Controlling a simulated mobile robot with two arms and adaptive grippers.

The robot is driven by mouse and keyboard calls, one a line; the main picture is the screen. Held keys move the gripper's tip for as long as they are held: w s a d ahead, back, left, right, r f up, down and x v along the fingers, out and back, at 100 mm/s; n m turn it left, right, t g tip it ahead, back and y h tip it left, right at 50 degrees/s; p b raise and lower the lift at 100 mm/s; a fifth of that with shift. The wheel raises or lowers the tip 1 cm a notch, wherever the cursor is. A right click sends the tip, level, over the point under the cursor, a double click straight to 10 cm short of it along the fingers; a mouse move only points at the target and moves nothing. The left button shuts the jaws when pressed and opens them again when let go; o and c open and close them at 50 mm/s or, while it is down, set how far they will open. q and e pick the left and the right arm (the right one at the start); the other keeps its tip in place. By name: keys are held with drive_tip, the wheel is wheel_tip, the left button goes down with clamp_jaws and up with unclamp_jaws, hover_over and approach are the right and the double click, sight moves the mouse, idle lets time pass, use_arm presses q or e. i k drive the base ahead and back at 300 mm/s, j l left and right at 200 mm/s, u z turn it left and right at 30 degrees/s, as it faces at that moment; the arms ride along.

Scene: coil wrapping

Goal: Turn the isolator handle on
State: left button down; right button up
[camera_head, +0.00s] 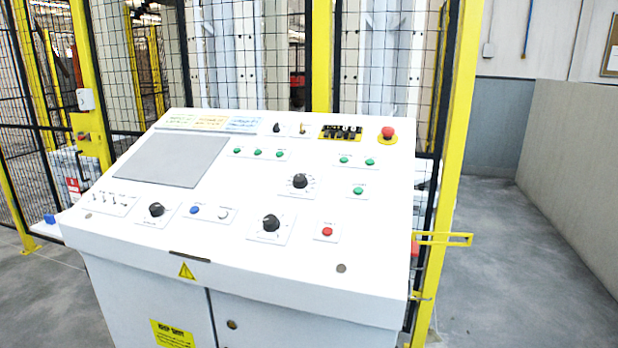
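The white control console (150,230) fills the middle of the view. No part is plainly marked as the isolator handle, so I cannot tell which one it is. A small red part (415,248) shows at the console's right side, mostly hidden behind its edge. On the sloped top are black rotary knobs: one at the lower middle (271,223), one above it (300,181), one at the left (156,210) and a small one at the top (277,128). A red mushroom button (388,133) sits on a yellow disc at the upper right. Neither of my grippers is in view.
A yellow-framed mesh fence (320,60) stands close behind the console. A yellow bracket (443,239) juts right from the right-hand yellow post (455,150). The grey floor (510,260) at the right is clear up to a low wall (575,170).

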sight(415, 247)
drive_tip(key=k+l, duration=0.1)
drive_tip(key=l, duration=0.65)
drive_tip(key=k+l, duration=0.1)
drive_tip(key=l, duration=0.65)
drive_tip(key=i+l+z, duration=0.6)
drive_tip(key=i+z, duration=0.2)
drive_tip(key=i+l+z, duration=0.15)
drive_tip(key=i, duration=0.5)
drive_tip(key=i+l+z, duration=0.1)
drive_tip(key=i, duration=0.55)
drive_tip(key=i+u, duration=0.25)
drive_tip(key=u, duration=0.15)
drive_tip(key=i+l+u, duration=0.2)
drive_tip(key=u, duration=0.25)
drive_tip(key=i+l+u, duration=0.25)
drive_tip(key=u, duration=0.15)
drive_tip(key=i+l+u, duration=0.15)
drive_tip(key=u, duration=0.25)
drive_tip(key=l, duration=0.1)
